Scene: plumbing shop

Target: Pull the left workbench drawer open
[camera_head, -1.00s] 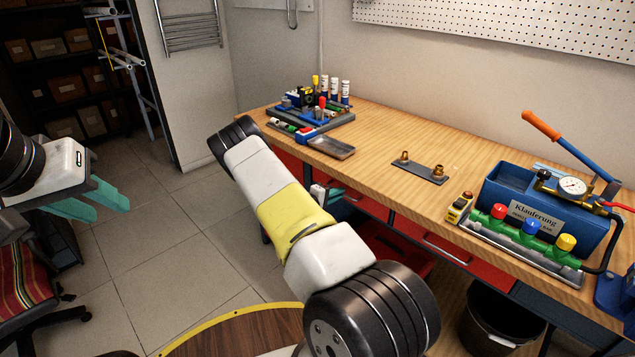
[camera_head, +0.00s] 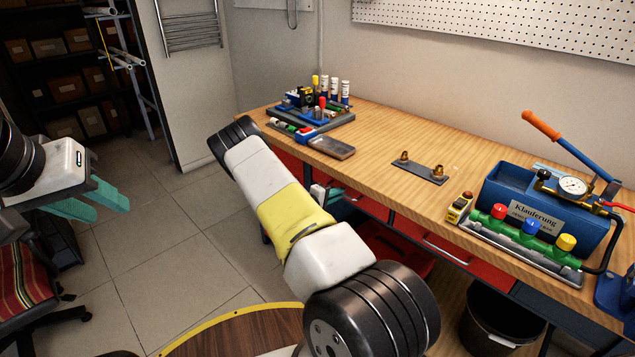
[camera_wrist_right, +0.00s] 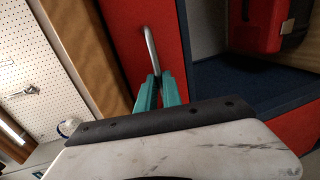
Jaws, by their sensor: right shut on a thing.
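The left workbench drawer has a red front (camera_head: 372,207), partly hidden behind my right arm in the head view. Its red front (camera_wrist_right: 158,22) and pale bar handle (camera_wrist_right: 151,48) fill the upper middle of the right wrist view. My right gripper (camera_wrist_right: 157,84) has its teal fingers closed around the near end of the handle. In the head view, this gripper (camera_head: 331,196) is at the drawer front, partly hidden. I see no clear gap between the drawer and the bench. My left gripper (camera_head: 110,212) is apart from the bench at the left, open and empty.
The wooden workbench (camera_head: 375,140) carries a tool tray (camera_head: 310,115), a plate with brass fittings (camera_head: 420,172) and a blue pump (camera_head: 545,205). A second drawer (camera_head: 460,258) is to the right. A black bucket (camera_head: 500,325) stands below.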

